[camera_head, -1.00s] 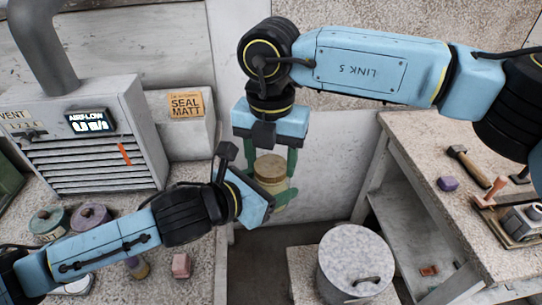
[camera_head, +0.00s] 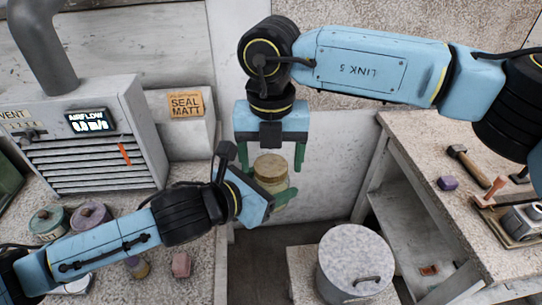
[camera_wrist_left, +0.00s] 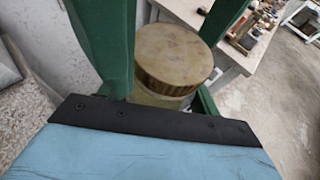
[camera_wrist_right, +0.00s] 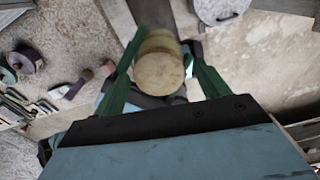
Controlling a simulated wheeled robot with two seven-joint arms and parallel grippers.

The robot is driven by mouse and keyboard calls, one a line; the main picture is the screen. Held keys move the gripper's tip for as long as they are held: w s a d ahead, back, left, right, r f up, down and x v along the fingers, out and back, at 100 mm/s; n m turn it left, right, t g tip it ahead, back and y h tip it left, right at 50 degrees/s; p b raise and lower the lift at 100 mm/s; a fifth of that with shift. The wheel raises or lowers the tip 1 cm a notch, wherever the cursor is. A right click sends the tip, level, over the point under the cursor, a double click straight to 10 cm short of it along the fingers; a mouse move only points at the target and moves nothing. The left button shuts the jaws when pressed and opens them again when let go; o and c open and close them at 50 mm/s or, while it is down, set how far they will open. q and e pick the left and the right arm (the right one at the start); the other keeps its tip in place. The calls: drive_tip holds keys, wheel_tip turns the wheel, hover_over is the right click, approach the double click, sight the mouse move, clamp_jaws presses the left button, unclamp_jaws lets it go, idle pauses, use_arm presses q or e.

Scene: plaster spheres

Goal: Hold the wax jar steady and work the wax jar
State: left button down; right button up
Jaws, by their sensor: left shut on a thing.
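The wax jar (camera_head: 271,170) is a pale jar with a tan-gold round lid, held upright in the air in the head view. My left gripper (camera_head: 270,191) is shut on the jar's body from the side. In the left wrist view the lid (camera_wrist_left: 173,57) shows between the green fingers. My right gripper (camera_head: 271,158) points down from above, its fingers open on either side of the lid. The right wrist view looks down on the lid (camera_wrist_right: 159,73) between the spread fingers. The jar's lower body is partly hidden by my left gripper.
A grey lidded drum (camera_head: 355,264) stands below and to the right. The right bench (camera_head: 420,140) holds a hammer (camera_head: 468,163), a purple block (camera_head: 447,183) and a stamp.

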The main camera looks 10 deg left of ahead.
wheel_tip(320, 180, up, 4)
drive_tip(key=shift+r, duration=0.25)
drive_tip(key=shift+c, duration=0.5)
wheel_tip(320, 180, up, 2)
drive_tip(key=shift+r+m, duration=0.15)
drive_tip(key=shift+m, duration=0.85)
drive_tip(key=shift+r+m, duration=0.35)
drive_tip(key=shift+m, duration=0.25)
wheel_tip(320, 180, down, 8)
drive_tip(key=shift+r, duration=0.25)
